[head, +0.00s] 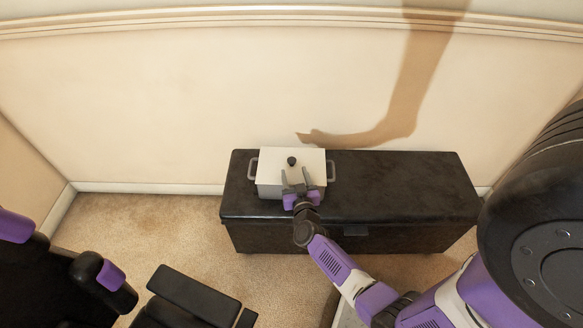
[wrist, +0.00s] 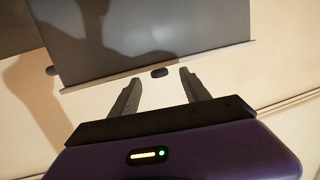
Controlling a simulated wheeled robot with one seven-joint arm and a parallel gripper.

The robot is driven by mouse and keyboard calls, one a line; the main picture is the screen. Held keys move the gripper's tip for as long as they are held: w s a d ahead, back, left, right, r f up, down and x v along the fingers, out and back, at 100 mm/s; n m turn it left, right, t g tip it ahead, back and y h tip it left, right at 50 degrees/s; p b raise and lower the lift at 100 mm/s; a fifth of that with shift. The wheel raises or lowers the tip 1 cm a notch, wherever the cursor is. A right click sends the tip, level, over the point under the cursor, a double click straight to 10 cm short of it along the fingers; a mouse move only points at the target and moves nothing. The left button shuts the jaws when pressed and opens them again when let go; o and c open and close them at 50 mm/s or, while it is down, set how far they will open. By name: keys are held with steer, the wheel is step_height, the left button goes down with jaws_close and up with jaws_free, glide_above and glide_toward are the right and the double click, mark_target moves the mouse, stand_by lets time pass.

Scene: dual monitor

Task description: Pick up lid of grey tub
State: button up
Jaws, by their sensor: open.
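The grey tub (head: 283,193) stands on the left part of a black chest. Its pale lid (head: 270,157) is on top, with a small black knob (head: 291,161) at its middle. My gripper (head: 295,172) is open and empty at the front of the tub, its fingertips just short of the knob in the head view. In the wrist view, the picture is upside down: the tub's grey front (wrist: 150,30) is at the top, and the knob (wrist: 159,72) shows between the two fingertips (wrist: 161,73). Contact is not visible. My gripper hides part of the tub's front.
The black chest (head: 400,185) stands against the cream wall (head: 200,100), and its top is clear right of the tub. The tub has side handles (head: 253,168). Carpet (head: 150,225) lies in front and to the left. My arm's shadow falls on the wall.

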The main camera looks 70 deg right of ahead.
mark_target(293, 165)
steer(key=b+x, duration=0.3)
steer(key=x, duration=0.3)
steer(key=shift+d, duration=0.2)
steer(key=shift+w+d, duration=0.15)
steer(key=shift+d, duration=0.15)
jaws_close()
